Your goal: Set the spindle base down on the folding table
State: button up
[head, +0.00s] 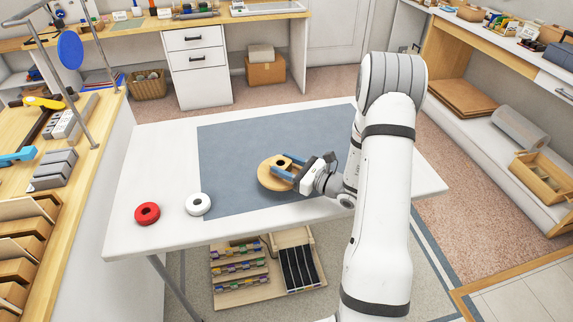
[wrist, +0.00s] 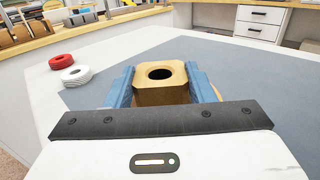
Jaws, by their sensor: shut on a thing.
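The spindle base is a tan wooden disc (head: 268,174) with a dark hole in its raised middle block. In the wrist view, the block of the spindle base (wrist: 160,92) sits between the blue fingers of my gripper (wrist: 161,85). My gripper (head: 286,169) is shut on it. The spindle base is over the blue-grey mat on the white folding table (head: 150,170). I cannot tell if its underside touches the mat. The lower part of the base is hidden in the wrist view.
A red ring (head: 147,213) and a white ring (head: 197,204) lie on the table's left front part. The blue-grey mat (head: 235,145) is otherwise clear. A workbench (head: 75,130) with trays stands to the left. A wooden rack (head: 240,285) is on the floor below the table.

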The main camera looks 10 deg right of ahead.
jog(key=shift+f, duration=0.1)
dwell(0.5)
jog(key=shift+f+b, duration=0.35)
jog(key=shift+b, duration=0.15)
jog(key=shift+f+b, duration=0.7)
dwell(0.4)
jog(key=shift+f+b, duration=0.6)
jog(key=shift+f, duration=0.05)
jog(key=shift+f, duration=0.15)
dwell(0.3)
jog(key=o, duration=1.5)
